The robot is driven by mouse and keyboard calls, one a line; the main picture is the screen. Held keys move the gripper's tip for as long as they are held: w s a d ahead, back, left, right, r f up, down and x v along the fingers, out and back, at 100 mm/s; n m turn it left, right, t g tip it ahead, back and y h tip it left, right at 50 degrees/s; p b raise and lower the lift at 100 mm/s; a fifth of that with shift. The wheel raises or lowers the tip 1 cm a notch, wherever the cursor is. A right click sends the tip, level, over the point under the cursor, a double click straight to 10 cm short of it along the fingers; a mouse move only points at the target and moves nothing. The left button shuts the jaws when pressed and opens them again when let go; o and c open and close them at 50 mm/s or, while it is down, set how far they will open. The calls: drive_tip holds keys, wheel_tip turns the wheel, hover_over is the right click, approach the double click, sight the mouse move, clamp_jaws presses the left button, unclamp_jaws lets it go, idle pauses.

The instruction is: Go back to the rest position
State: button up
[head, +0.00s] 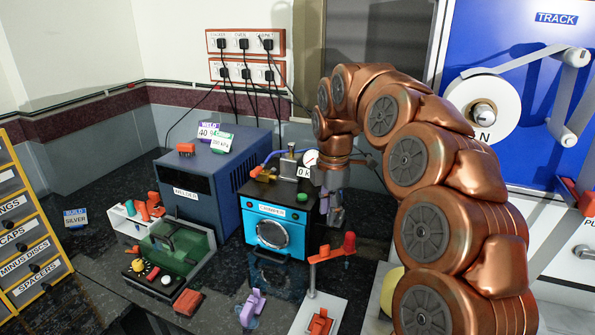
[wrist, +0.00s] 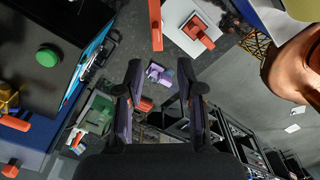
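My gripper (head: 332,207) hangs at the end of my copper arm, to the right of the blue crimper (head: 270,212) and above the bench. In the wrist view my gripper (wrist: 159,72) has its two dark fingers spread apart, with nothing held between them. A purple piece (wrist: 158,74) shows past the fingertips, lower down and apart from them. In the head view the purple piece (head: 252,307) is at the bench's front.
A red-orange lever (head: 335,248) on a post stands just below my gripper. The dark blue welder (head: 212,170) and a green-windowed box (head: 178,245) stand left. A drawer cabinet (head: 28,230) is far left. A blue TRACK panel (head: 510,45) with a white roll is right.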

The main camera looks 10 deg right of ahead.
drive_tip(key=s+f+m, duration=0.2)
drive_tip(key=s+m, duration=0.4)
drive_tip(key=s, duration=0.6)
drive_tip(key=s+f+m+g, duration=0.1)
drive_tip(key=s+f+m, duration=0.2)
drive_tip(key=s+m, duration=0.4)
drive_tip(key=s+f+m, duration=0.2)
drive_tip(key=s+m, duration=0.5)
drive_tip(key=s, duration=1.1)
drive_tip(key=shift+s+d+f+g, duration=0.4)
drive_tip(key=shift+d, duration=0.05)
